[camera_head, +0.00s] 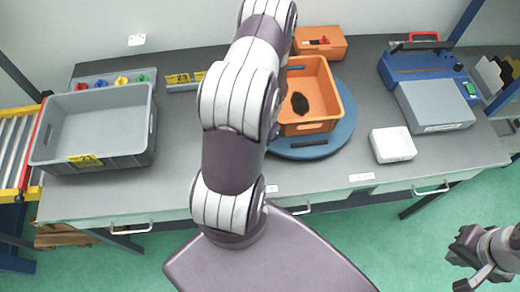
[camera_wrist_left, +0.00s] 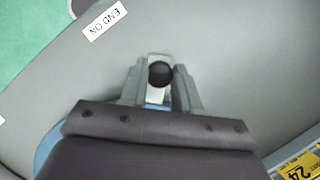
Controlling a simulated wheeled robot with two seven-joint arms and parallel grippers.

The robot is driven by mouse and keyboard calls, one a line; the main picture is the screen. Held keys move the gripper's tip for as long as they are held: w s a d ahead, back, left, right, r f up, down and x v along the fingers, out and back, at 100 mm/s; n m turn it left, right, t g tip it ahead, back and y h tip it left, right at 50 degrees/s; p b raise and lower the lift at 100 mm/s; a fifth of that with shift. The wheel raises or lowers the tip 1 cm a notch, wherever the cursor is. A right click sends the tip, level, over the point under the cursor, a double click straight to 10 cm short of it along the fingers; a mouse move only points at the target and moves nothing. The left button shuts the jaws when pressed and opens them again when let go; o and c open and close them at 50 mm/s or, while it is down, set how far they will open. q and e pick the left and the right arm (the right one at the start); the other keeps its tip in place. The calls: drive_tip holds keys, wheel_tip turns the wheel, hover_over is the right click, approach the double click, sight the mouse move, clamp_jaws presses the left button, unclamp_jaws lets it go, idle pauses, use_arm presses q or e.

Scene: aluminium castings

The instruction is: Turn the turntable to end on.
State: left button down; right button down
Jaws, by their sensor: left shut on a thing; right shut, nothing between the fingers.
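The turntable (camera_head: 345,130) is a blue disc on the grey bench, its left side hidden behind my left arm. An orange crate (camera_head: 338,92) with a dark casting (camera_head: 299,103) inside stands on it. In the left wrist view my left gripper (camera_wrist_left: 160,88) is shut on a black round knob (camera_wrist_left: 161,73) with a pale plate under it. A sliver of the blue turntable shows in that view too (camera_wrist_left: 46,150). My right gripper (camera_head: 466,262) is shut and empty, over the floor.
A grey crate (camera_head: 115,163) stands at the left. A smaller orange bin (camera_head: 332,48) is behind the turntable. A white box (camera_head: 393,145) and a blue-grey machine (camera_head: 433,103) stand to the right. Bench is bare in front of the turntable.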

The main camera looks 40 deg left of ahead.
use_arm(q)
drive_tip(key=shift+w+a+r, duration=0.15)
drive_tip(key=shift+w+a, duration=0.1)
idle(0.3)
drive_tip(key=c, duration=1.1)
unclamp_jaws()
drive_tip(key=shift+o, duration=1.4)
drive_tip(key=shift+s+a, duration=0.15)
drive_tip(key=shift+r, duration=0.15)
drive_tip(key=b+v, duration=0.2)
drive_tip(key=v, duration=1)
drive_tip(key=shift+w+b, duration=0.2)
drive_tip(key=shift+b, duration=0.1)
